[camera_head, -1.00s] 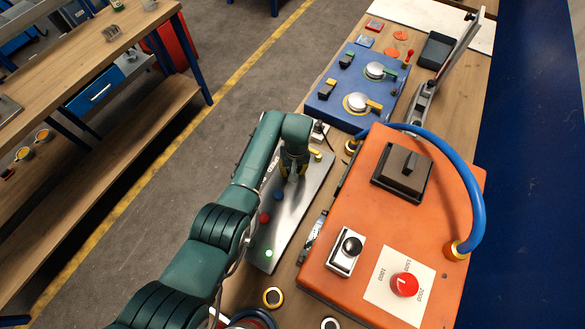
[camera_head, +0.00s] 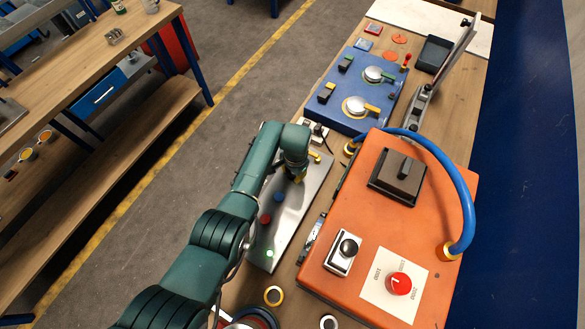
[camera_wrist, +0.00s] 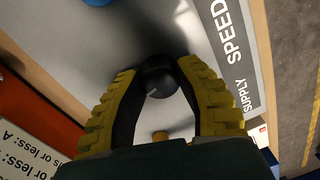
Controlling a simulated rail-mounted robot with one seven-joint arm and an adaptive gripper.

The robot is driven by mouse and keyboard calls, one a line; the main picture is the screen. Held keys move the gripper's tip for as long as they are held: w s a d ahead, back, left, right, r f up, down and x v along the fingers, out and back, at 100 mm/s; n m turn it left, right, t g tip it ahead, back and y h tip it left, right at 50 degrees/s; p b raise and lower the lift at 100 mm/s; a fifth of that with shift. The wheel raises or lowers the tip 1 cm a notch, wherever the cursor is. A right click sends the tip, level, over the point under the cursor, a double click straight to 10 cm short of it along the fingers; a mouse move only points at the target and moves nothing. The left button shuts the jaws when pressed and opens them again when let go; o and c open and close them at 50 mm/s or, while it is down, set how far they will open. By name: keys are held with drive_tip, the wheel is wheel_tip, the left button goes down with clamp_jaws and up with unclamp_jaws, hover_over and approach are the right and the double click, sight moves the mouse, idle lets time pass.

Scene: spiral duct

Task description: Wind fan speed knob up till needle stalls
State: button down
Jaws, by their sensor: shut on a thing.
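A black round knob (camera_wrist: 160,78) sits on a silver panel beside a strip lettered "SPEED" and "SUPPLY" in the wrist view. My gripper (camera_wrist: 158,84) has its yellow ribbed fingers closed around the knob, one on each side. In the head view my gripper (camera_head: 295,174) reaches down to the far part of the silver panel (camera_head: 290,222), and the arm hides the knob. A white dial card (camera_head: 376,297) with numbers lies on the orange box, with a red disc (camera_head: 398,283) bearing a white mark. A separate needle is not clear.
The panel also has blue (camera_head: 279,196) and red (camera_head: 265,218) buttons, a lit green light (camera_head: 269,253) and a yellow knob (camera_head: 314,156). The orange box (camera_head: 440,190), with a blue hose (camera_head: 455,160), stands close at right. A blue switch box (camera_head: 340,117) stands behind.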

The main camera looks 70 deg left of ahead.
drive_tip(key=m+p, duration=0.1)
drive_tip(key=m, duration=0.6)
drive_tip(key=shift+s+d+f+t, duration=0.1)
drive_tip(key=shift+t, duration=0.2)
drive_tip(key=m, duration=0.4)
drive_tip(key=shift+m, duration=2)
drive_tip(key=c, duration=0.6)
unclamp_jaws()
